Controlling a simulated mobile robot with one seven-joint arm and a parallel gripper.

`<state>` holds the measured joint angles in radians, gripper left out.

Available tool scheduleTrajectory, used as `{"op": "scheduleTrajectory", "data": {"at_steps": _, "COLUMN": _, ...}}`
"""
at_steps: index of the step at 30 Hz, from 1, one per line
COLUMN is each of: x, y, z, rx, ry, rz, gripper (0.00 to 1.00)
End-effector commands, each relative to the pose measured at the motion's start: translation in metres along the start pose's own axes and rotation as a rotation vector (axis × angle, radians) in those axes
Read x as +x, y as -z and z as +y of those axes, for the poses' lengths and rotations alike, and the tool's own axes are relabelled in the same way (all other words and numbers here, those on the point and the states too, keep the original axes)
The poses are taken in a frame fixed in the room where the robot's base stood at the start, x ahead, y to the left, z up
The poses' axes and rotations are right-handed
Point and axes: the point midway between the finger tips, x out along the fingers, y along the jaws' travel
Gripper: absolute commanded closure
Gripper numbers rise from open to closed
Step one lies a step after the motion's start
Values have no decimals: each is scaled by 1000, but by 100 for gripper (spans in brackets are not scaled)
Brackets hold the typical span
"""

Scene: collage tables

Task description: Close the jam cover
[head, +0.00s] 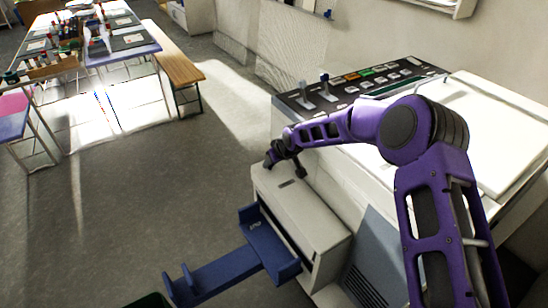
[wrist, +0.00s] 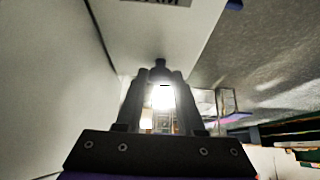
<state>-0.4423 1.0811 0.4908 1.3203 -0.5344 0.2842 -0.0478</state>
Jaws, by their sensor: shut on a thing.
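The jam cover (head: 305,212) appears to be the pale cover on the side unit of a large copier, with a small dark slot on its top face. I cannot tell how far open it stands. My gripper (head: 285,163) is at the cover's back left end, reaching down from my purple arm. In the wrist view a pale panel (wrist: 165,35) with a dark label lies just beyond my gripper (wrist: 160,72). The fingers converge on a small dark part at the panel's edge. The exact contact is hard to see against the glare.
The copier's control panel (head: 350,85) with levers and its white lid (head: 495,115) rise behind my arm. A blue tray (head: 220,275) sticks out at the front left. A wooden bench (head: 178,58) and tables stand far left. The grey floor (head: 150,200) between is clear.

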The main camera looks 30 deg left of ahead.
Motion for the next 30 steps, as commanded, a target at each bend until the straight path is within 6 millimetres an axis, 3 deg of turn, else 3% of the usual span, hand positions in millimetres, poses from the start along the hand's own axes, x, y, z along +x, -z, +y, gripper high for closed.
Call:
{"op": "scheduleTrajectory", "data": {"at_steps": 6, "x": 14, "y": 0, "z": -1, "rx": -1, "ry": -1, "rz": 23, "gripper": 100}}
{"op": "scheduleTrajectory", "data": {"at_steps": 20, "x": 16, "y": -1, "z": -1, "rx": -1, "ry": 0, "rz": 24, "gripper": 100}}
{"op": "scheduleTrajectory", "data": {"at_steps": 21, "x": 16, "y": -1, "z": -1, "rx": -1, "ry": 0, "rz": 23, "gripper": 60}}
{"op": "scheduleTrajectory", "data": {"at_steps": 25, "x": 16, "y": -3, "z": -1, "rx": -1, "ry": -1, "rz": 19, "gripper": 36}}
{"op": "scheduleTrajectory", "data": {"at_steps": 30, "x": 17, "y": -5, "z": 0, "rx": 0, "ry": -1, "rz": 15, "gripper": 34}}
